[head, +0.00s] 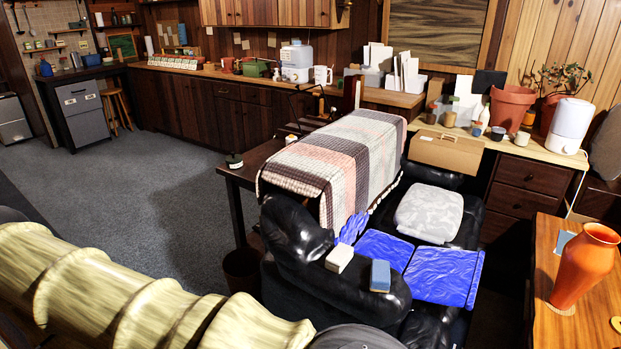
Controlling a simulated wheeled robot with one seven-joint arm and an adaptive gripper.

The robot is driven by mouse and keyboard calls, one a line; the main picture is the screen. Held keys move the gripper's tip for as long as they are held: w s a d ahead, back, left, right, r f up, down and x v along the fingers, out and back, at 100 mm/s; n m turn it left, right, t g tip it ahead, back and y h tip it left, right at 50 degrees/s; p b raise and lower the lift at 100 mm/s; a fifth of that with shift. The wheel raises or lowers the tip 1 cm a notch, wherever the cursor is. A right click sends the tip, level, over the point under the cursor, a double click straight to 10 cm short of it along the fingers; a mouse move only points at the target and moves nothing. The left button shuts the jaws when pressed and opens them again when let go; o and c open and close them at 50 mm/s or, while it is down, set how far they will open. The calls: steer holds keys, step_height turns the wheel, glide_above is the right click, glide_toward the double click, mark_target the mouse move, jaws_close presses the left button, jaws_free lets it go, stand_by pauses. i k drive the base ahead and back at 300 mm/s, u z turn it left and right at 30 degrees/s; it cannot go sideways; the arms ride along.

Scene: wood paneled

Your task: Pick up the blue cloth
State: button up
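Bright blue, wrinkled cloth (443,277) lies over the seat of a black leather armchair (338,293) at the lower centre right. More of the same blue shows to its left (384,248) and by the backrest (351,229); I cannot tell whether these are one piece or several. A small blue block with a tan edge (380,274) and a white block (339,259) rest on the black leather in front of the cloth. My gripper's fingers are not visible.
A grey-white folded cloth or cushion (429,213) sits behind the blue cloth. A table with a striped blanket (335,160) stands to the left. An orange vase (583,266) stands on a wooden table (555,230) at right. Carpet (170,170) is open at left.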

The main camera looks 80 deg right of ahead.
mark_target(379, 270)
steer(key=u, duration=0.7)
steer(key=k, duration=1.75)
steer(key=z, duration=1.6)
